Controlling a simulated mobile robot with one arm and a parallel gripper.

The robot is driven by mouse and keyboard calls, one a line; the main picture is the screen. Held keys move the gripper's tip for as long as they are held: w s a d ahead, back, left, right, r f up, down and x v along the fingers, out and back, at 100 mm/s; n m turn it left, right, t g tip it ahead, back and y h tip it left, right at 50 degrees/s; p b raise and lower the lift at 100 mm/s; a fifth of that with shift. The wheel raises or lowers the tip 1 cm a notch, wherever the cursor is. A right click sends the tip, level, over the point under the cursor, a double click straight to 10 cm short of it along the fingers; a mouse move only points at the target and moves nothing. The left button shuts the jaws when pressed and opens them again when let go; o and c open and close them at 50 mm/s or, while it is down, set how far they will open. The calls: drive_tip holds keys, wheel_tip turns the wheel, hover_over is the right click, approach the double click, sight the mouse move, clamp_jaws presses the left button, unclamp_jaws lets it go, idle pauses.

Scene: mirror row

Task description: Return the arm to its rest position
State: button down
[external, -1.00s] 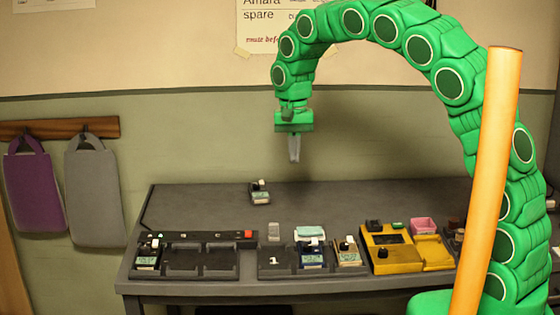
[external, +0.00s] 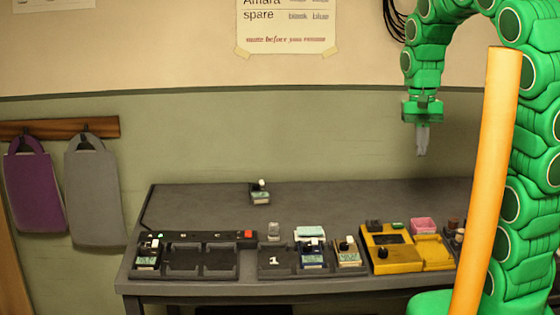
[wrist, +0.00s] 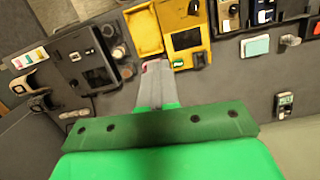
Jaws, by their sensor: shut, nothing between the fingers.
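My gripper (external: 422,140) hangs from the green arm (external: 424,60), pointing down, high above the right part of the dark table (external: 345,203). Its fingers are together with nothing between them. In the wrist view the shut gripper (wrist: 155,88) shows over the table, with the yellow device (wrist: 186,30) beyond the fingertips. The fingers are apart from everything on the table.
An orange post (external: 490,180) stands in front of my arm. A black tray (external: 200,262) and a second tray (external: 283,270) hold small devices. The yellow device (external: 393,255) sits to their right. A lone device (external: 260,197) stands at the back. The air left of the gripper is clear.

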drive_tip(key=s+d, duration=0.5)
drive_tip(key=s, duration=0.4)
drive_tip(key=s+d+n, duration=0.1)
drive_tip(key=s+d, duration=0.5)
drive_tip(key=s, duration=0.4)
drive_tip(key=shift+s+f, duration=0.15)
drive_tip(key=shift+f, duration=0.05)
idle(0.6)
